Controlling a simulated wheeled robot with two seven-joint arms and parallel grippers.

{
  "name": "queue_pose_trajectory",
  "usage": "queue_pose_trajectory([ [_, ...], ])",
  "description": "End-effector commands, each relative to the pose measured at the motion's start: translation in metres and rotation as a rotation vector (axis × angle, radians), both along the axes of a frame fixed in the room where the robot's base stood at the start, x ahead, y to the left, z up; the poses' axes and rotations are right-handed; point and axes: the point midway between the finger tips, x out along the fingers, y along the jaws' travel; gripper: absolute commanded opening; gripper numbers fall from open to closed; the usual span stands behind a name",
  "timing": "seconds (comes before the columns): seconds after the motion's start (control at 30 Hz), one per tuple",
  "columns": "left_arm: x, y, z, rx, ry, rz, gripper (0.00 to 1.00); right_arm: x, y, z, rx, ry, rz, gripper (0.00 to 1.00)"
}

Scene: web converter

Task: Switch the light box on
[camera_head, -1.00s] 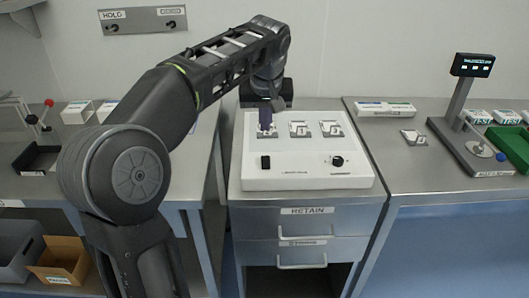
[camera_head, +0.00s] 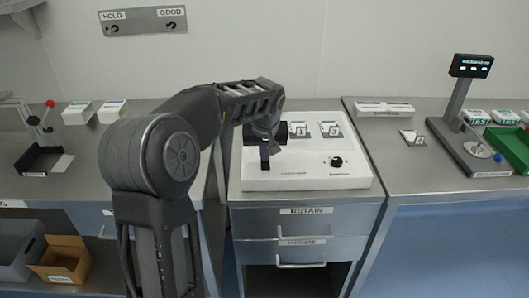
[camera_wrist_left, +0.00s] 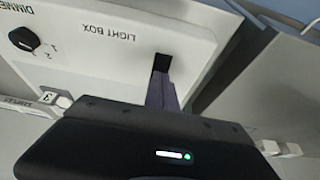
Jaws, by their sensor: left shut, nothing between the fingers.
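The light box (camera_head: 310,176) is a white panel on the middle counter, labelled LIGHT BOX in the left wrist view (camera_wrist_left: 120,50). Its black switch (camera_wrist_left: 162,61) sits near the front left, and a dark knob (camera_head: 336,161) is at the front right. My left gripper (camera_head: 265,156) is shut and empty, with its fingers pointing down at the switch. In the wrist view the purple fingertips (camera_wrist_left: 161,84) are at the switch's edge; I cannot tell whether they touch it. The switch position is not clear. My right gripper is not in view.
Small white cards (camera_head: 330,129) lie on the back of the box. A display stand (camera_head: 460,110) and green tray (camera_head: 512,147) stand on the right counter. White boxes (camera_head: 78,112) are at the left.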

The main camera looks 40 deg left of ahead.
Motion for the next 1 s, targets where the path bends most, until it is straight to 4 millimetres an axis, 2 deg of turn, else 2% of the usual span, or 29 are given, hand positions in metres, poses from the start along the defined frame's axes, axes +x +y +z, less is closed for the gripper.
queue_pose_trajectory([
  [0.37,0.0,0.001,0.0,-0.003,0.004,0.001,0.0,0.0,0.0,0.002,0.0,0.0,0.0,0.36],
  [0.67,0.003,0.004,-0.002,-0.056,0.076,0.004,0.0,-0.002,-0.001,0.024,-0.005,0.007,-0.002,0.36],
  [1.0,0.001,0.001,-0.011,-0.063,0.09,0.001,0.0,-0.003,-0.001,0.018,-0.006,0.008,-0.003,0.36],
])
